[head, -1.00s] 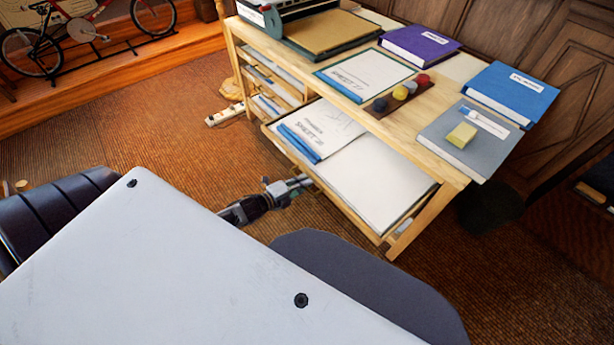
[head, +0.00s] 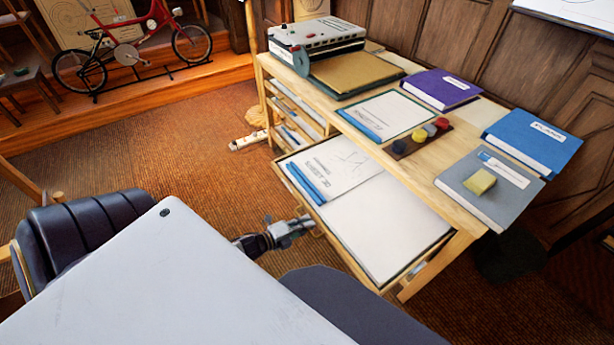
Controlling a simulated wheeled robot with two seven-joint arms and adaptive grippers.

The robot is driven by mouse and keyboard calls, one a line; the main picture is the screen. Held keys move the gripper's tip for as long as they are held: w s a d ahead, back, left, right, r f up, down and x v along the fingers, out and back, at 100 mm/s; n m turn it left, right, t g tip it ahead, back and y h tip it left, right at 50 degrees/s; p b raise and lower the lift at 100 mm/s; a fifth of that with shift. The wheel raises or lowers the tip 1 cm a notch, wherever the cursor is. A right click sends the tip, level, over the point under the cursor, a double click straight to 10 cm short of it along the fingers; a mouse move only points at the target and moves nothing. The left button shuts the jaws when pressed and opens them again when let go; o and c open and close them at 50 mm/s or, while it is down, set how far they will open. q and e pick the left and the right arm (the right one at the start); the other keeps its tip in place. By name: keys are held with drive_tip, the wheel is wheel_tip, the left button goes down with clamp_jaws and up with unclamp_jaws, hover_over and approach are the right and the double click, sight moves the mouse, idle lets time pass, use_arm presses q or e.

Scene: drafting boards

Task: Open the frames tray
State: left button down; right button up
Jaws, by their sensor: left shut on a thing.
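A wide, shallow wooden tray (head: 348,255) is pulled well out of the front of the wooden cabinet (head: 460,245). A white sheet with a blue strip (head: 330,170) and a larger blank white sheet (head: 385,225) lie in it. I cannot read the lettering surely. My left gripper (head: 304,226) is at the middle of the tray's front edge, shut on its handle. The fingers hide most of the handle. My right gripper is not in view.
A dark chair (head: 85,235) stands at left. Carpet is clear between chair and cabinet.

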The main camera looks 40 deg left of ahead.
use_arm(q)
drive_tip(key=shift+f, duration=0.1)
drive_tip(key=c, duration=1.5)
unclamp_jaws()
drive_tip(key=shift+c, duration=0.2)
drive_tip(key=shift+s, duration=0.15)
drive_tip(key=v, duration=1.1)
drive_tip(key=shift+s, duration=0.35)
drive_tip(key=shift+a, duration=0.15)
